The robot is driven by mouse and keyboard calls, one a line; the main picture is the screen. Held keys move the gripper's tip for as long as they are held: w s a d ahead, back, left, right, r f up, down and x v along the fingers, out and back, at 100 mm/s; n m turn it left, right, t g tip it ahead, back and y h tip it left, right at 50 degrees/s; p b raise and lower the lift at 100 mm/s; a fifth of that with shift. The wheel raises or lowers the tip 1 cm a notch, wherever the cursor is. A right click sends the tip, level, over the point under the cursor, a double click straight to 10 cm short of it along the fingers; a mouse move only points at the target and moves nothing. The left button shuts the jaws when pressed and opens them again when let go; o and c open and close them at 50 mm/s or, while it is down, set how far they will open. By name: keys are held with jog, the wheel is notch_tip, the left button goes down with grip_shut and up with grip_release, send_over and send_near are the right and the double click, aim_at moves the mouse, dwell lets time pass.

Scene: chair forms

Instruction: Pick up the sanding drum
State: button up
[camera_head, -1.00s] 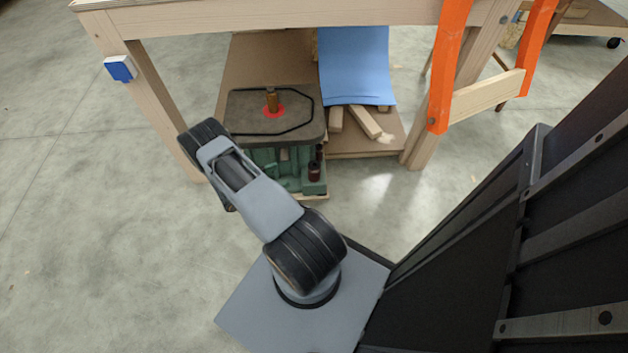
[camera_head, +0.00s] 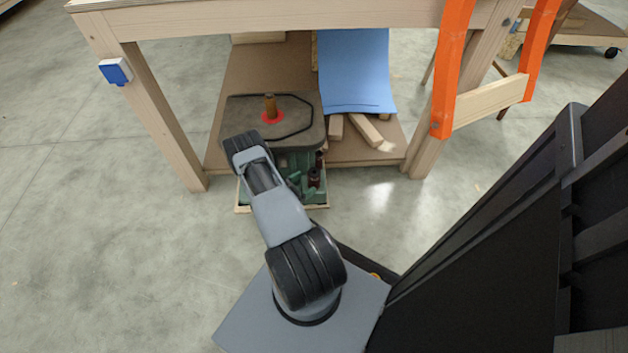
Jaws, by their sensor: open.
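The sanding drum (camera_head: 270,105) is a small brown upright cylinder. It stands in a red ring on the dark flat top (camera_head: 240,108) of a green bench sander (camera_head: 317,180), under the wooden workbench. My arm reaches up from its base toward the sander, and its far visible joint overlaps the front left of the sander's top, below the drum in the picture. The drum itself is unobstructed. My gripper does not show; the rest of the arm past that joint is hidden.
The workbench (camera_head: 280,18) spans above the sander, with wooden legs (camera_head: 165,115) on both sides. A blue sheet (camera_head: 355,70) hangs behind right, above wood offcuts (camera_head: 366,130). The floor at left is clear.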

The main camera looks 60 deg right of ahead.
aim_at(309, 182)
jog(key=x, duration=0.1)
jog(key=b+x, duration=0.1)
jog(key=x, duration=0.1)
jog(key=shift+s+d+f, duration=0.15)
jog(key=shift+s+d, duration=0.05)
jog(key=shift+s, duration=0.1)
jog(key=shift+s+d+b, duration=0.2)
jog(key=shift+d+b, duration=0.1)
jog(key=shift+d, duration=0.4)
jog(key=shift+c, duration=0.5)
jog(key=c, duration=1)
jog(key=shift+r, duration=0.2)
